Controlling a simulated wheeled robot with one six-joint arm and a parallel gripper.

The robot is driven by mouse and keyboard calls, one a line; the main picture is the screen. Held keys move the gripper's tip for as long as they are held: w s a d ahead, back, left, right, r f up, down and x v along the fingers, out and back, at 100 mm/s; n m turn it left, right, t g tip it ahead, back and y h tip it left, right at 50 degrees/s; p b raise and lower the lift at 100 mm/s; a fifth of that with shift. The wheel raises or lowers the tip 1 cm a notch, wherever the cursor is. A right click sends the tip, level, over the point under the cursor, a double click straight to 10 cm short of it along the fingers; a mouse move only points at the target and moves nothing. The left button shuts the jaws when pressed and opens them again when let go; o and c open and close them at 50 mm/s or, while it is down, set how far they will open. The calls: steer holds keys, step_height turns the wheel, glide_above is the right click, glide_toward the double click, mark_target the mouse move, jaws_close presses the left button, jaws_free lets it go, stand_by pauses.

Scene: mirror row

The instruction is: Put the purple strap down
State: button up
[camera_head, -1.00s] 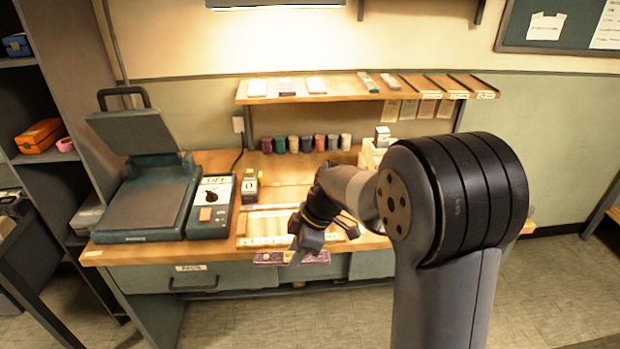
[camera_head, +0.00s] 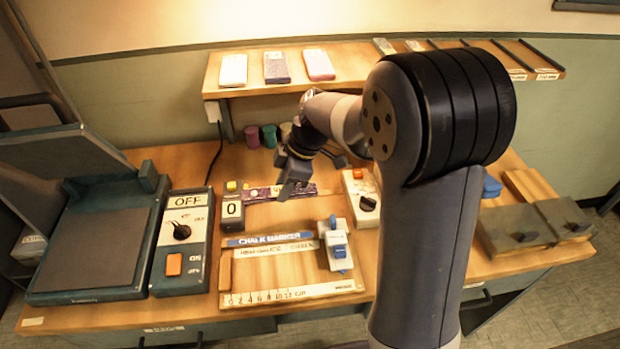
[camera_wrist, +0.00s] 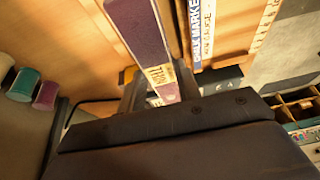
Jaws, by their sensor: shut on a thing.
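The purple strap (camera_wrist: 135,25) with a yellow printed label runs between my gripper's fingers in the wrist view. In the head view the purple strap (camera_head: 262,194) shows as a thin strip on both sides of the fingers, over the back of the wooden bench. My gripper (camera_head: 288,188) points down and is shut on the strap; in the wrist view the jaws (camera_wrist: 160,86) sit at its near end. I cannot tell whether the strap touches the bench top. The fingers hide its middle in the head view.
A teal press (camera_head: 95,240) and its OFF switch box (camera_head: 183,245) stand left. A small counter (camera_head: 232,210) is beside the strap. A ruler frame (camera_head: 290,292) with a blue chalk marker strip (camera_head: 268,240) lies in front. A white switch box (camera_head: 362,200) stands right.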

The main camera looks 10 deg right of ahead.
mark_target(281, 219)
steer(key=shift+w+f, duration=0.25)
step_height(281, 219, down, 9)
steer(key=shift+f, duration=0.2)
steer(key=shift+f, duration=0.2)
steer(key=o, duration=1.1)
steer(key=shift+r, duration=0.1)
steer(key=shift+c, duration=0.2)
